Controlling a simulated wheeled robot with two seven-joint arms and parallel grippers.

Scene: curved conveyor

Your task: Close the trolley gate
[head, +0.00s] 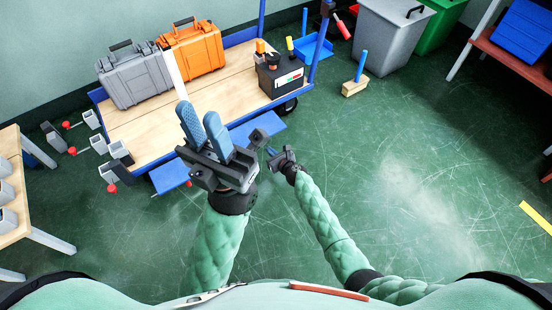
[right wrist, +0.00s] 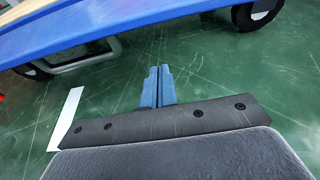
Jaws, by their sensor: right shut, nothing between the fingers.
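The trolley (head: 140,130) has a wooden deck and a blue frame. A blue panel, likely its gate, sticks out low along the near side (head: 257,130); my left gripper hides its middle. My left gripper (head: 198,110) is open and empty, its two blue fingers apart over the near part of the deck in the head view. My right gripper (head: 270,151) is shut and empty, just in front of the panel and apart from it. In the right wrist view its blue fingers (right wrist: 158,72) are together over the floor, below a long blue edge (right wrist: 150,32) of the trolley.
On the deck stand a grey case (head: 135,77), an orange case (head: 193,47) and a black box (head: 280,74). A wooden table (head: 14,150) is at left. A brush (head: 356,82) and a grey bin (head: 393,35) stand behind. The floor at right is clear.

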